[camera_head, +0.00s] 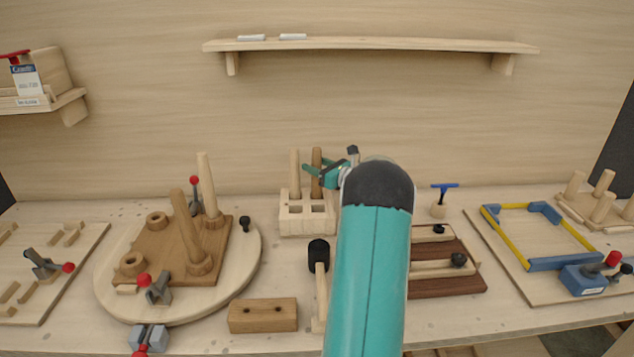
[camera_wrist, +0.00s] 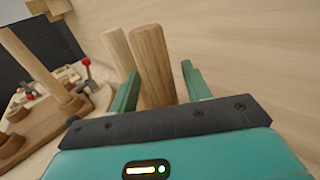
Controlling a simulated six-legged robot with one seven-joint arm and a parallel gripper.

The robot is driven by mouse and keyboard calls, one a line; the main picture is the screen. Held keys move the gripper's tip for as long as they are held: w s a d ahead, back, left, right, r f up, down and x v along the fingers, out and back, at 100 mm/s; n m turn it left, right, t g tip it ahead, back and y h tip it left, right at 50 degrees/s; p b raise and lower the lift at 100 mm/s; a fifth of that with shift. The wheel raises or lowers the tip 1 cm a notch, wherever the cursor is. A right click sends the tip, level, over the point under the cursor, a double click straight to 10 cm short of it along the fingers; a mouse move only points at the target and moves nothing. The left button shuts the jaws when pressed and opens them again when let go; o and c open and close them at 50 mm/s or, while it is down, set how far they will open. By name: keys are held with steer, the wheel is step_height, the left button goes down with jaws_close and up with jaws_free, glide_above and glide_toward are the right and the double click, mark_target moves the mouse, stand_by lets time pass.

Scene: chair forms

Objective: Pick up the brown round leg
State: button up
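The brown round leg (camera_head: 316,160) stands upright in the pale wooden block rack (camera_head: 307,226) at the back middle. A paler round leg (camera_head: 295,172) stands beside it on the left. My gripper (camera_head: 313,170) is open at the brown leg. In the wrist view the brown leg (camera_wrist: 153,65) rises between the two green fingers of my gripper (camera_wrist: 160,88), with the paler leg (camera_wrist: 118,52) behind the left finger. I cannot tell whether a finger touches the brown leg. Its lower end is hidden by my gripper and the rack.
A brown seat board (camera_head: 160,250) with two upright legs lies on a round board (camera_head: 110,290) at left. A mallet (camera_head: 319,265), a drilled wood block (camera_head: 262,316) and a clamped dark board (camera_head: 450,285) lie in front. A shelf (camera_head: 370,44) hangs above.

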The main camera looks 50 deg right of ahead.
jaws_close()
